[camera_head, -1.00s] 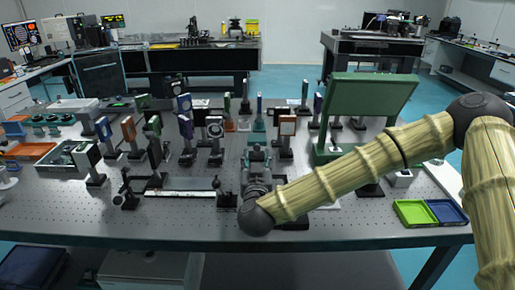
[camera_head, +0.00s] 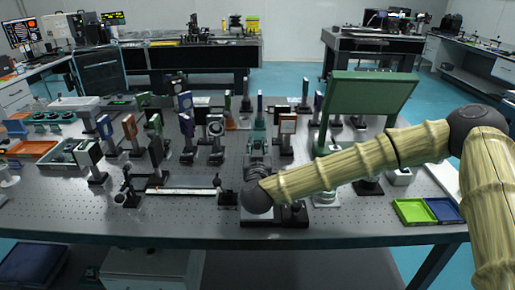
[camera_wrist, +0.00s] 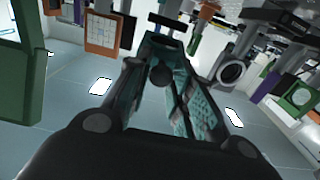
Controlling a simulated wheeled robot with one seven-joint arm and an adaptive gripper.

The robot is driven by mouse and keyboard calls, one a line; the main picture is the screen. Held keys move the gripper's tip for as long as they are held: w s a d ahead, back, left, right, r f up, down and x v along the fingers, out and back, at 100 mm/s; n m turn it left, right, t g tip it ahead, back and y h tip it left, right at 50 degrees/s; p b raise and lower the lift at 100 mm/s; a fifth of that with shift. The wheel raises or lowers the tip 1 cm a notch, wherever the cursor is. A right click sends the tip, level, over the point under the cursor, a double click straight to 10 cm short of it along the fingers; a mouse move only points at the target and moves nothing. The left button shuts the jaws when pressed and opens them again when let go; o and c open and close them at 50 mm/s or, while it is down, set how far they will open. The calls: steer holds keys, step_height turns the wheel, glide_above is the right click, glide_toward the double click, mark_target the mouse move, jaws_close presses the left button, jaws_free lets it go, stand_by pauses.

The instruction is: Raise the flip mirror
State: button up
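My gripper (camera_wrist: 166,48) shows in the wrist view as dark linkages with teal surfaces, its two fingers converging towards the tips. I cannot tell how far apart the tips are. In the head view my gripper (camera_head: 257,148) points away over the front middle of the table, beyond the dark wrist ball. A low black base with a small upright knob (camera_head: 293,214) stands partly hidden behind and below the wrist. It may belong to the flip mirror; I cannot identify the mirror plate. A dark round part (camera_wrist: 161,76) shows between the finger linkages, and I cannot tell what it belongs to.
A large green panel (camera_head: 370,100) stands close right of my gripper. Several post-mounted optics crowd the left and back. A rail (camera_head: 182,191) lies left of the wrist. A green tray (camera_head: 413,211) and blue tray (camera_head: 445,209) lie at the front right.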

jaws_close()
